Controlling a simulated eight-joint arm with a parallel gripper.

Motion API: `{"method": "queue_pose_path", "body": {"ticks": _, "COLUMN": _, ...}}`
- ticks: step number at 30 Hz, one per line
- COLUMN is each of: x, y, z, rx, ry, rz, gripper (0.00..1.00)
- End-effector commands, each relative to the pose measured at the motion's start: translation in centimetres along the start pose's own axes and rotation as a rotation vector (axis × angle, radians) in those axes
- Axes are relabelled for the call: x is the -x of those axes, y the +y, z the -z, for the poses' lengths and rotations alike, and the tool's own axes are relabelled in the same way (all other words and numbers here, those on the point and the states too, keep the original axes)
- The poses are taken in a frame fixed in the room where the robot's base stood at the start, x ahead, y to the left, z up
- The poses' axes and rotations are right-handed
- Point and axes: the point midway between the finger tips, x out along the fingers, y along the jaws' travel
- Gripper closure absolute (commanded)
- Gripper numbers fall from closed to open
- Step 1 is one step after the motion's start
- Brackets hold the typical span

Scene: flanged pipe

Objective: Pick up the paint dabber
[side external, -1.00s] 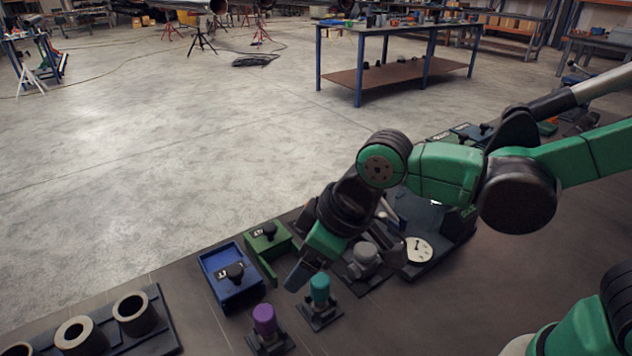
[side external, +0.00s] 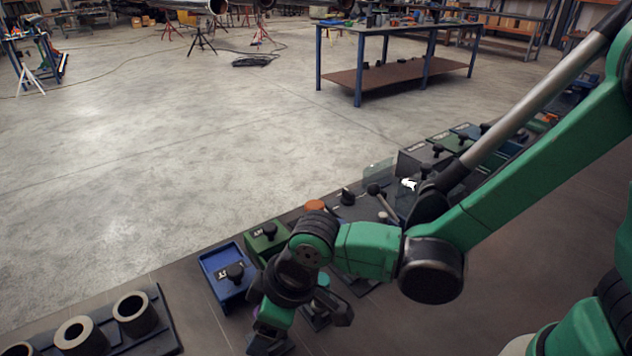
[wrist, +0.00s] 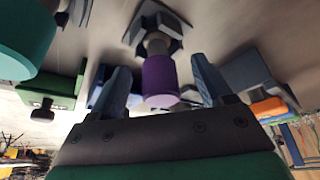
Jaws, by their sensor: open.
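The purple-topped dabber (wrist: 160,80) stands on a dark base, with a grey neck between. In the wrist view it is between the two fingers of my gripper (wrist: 161,65), with a gap on each side. My gripper is open and holds nothing. In the side view my wrist hides most of the purple dabber, and the gripper (side external: 266,338) points down over its place. A similar teal-topped piece (wrist: 22,42) stands beside it at the upper left of the wrist view; it also shows partly behind my wrist in the side view (side external: 323,280).
A blue bin (side external: 215,262) with a black knob and a green bin (side external: 254,246) stand behind the dabber. A rack (side external: 165,318) with grey rings is at the lower left. An orange-topped piece (wrist: 268,107) shows at the right in the wrist view.

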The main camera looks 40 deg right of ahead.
Motion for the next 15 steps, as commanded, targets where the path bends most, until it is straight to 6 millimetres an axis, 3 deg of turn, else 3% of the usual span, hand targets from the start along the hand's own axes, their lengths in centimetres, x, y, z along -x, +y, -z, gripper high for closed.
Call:
{"method": "queue_pose_path", "body": {"ticks": 8, "x": -0.08, "y": 0.00, "z": -0.01, "rx": 0.000, "ry": 0.000, "rz": 0.000, "gripper": 0.30}}
{"method": "queue_pose_path", "body": {"ticks": 15, "x": -0.07, "y": 0.00, "z": 0.00, "rx": 0.000, "ry": 0.000, "rz": 0.000, "gripper": 0.99}}
